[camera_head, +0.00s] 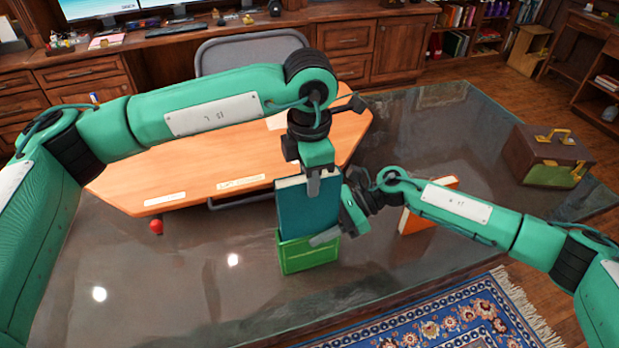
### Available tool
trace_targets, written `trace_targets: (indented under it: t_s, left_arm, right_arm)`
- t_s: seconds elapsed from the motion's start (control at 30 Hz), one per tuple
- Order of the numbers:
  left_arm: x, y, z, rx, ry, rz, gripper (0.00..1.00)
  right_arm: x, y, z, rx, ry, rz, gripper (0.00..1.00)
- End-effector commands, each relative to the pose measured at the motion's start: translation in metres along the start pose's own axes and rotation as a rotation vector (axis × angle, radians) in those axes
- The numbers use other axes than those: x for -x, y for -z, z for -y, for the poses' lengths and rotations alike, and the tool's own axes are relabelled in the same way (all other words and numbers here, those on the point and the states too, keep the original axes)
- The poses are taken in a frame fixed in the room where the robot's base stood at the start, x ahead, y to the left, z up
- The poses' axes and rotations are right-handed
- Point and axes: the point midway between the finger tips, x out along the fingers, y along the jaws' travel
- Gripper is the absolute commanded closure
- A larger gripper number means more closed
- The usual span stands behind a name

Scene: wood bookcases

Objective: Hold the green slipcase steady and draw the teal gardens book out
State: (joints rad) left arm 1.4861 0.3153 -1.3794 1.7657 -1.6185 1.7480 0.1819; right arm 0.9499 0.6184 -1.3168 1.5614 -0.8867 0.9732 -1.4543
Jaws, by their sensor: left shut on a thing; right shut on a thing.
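The green slipcase (309,256) stands upright on the dark glossy table, near the middle of the view. The teal book (303,213) stands in it, with much of its height showing above the slipcase and its pale page edge at the top. My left gripper (313,184) comes down from above and is shut on the top of the teal book. My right gripper (332,236) reaches in from the right, low beside the book, and is shut on the green slipcase near its upper rim. Its fingers hide part of the slipcase's right side.
An orange book (416,217) stands right of my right gripper, partly behind my arm. A brown and green bag (549,157) sits at the table's right end. A small red ball (156,227) lies left. An orange-topped desk (190,172) and a grey chair (247,52) are behind.

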Motion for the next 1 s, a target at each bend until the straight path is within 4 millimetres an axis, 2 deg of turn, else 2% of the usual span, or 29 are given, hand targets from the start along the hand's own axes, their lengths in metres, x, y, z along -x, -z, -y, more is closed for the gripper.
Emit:
trace_targets:
  t_s: [0.6,0.9,0.93,1.0]
  left_arm:
    - [0.031,0.0,0.0,0.0,-0.001,0.002,1.0]
    - [0.035,0.0,0.0,0.0,-0.001,0.001,1.0]
    - [0.035,0.0,0.0,0.0,-0.001,0.002,1.0]
    - [0.035,0.0,0.0,0.0,-0.001,0.002,1.0]
  right_arm:
    - [0.0,0.001,-0.001,-0.002,-0.001,-0.001,0.85]
    - [0.0,0.001,-0.001,-0.001,-0.001,-0.001,0.85]
    - [0.0,0.001,-0.001,-0.001,-0.001,-0.001,0.57]
    - [0.0,0.001,-0.001,-0.001,-0.001,-0.001,0.44]
